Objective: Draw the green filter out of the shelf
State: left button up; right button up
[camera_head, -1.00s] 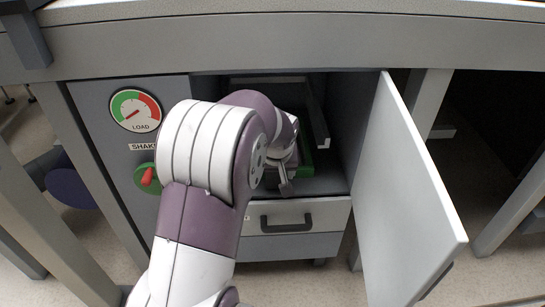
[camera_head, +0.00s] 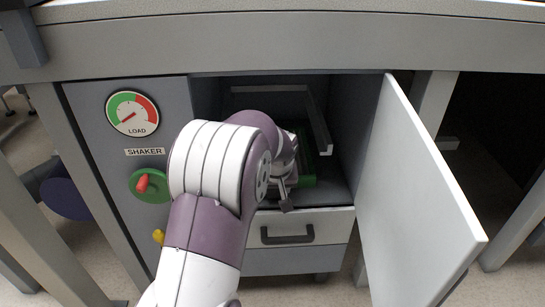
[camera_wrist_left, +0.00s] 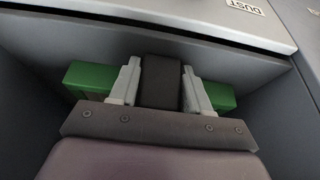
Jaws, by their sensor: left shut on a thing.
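The green filter (camera_head: 307,181) sits inside the open cabinet compartment, mostly hidden behind my left arm in the head view. In the left wrist view, green parts of the filter (camera_wrist_left: 90,78) show on both sides of my left gripper (camera_wrist_left: 160,82). The gripper's two light fingers are shut on a dark block-like handle (camera_wrist_left: 160,80) at the middle of the filter's front. The shelf (camera_head: 326,190) floor shows to the right of the filter. My right gripper is in neither view.
The white cabinet door (camera_head: 415,200) stands open on the right. A drawer (camera_head: 327,228) with a dark handle is below the compartment. The left panel has a load gauge (camera_head: 132,113) and a red-and-green knob (camera_head: 148,185). The worktop edge (camera_head: 270,45) runs above.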

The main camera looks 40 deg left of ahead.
pick_arm(q)
jog(key=shift+c, duration=0.9)
jog(key=shift+r, duration=0.2)
jog(key=o, duration=1.4)
jog(key=shift+c, duration=0.2)
jog(key=p+v, duration=0.7)
jog(key=v, duration=0.5)
jog(key=shift+d+r, duration=0.15)
jog(key=shift+r, duration=0.15)
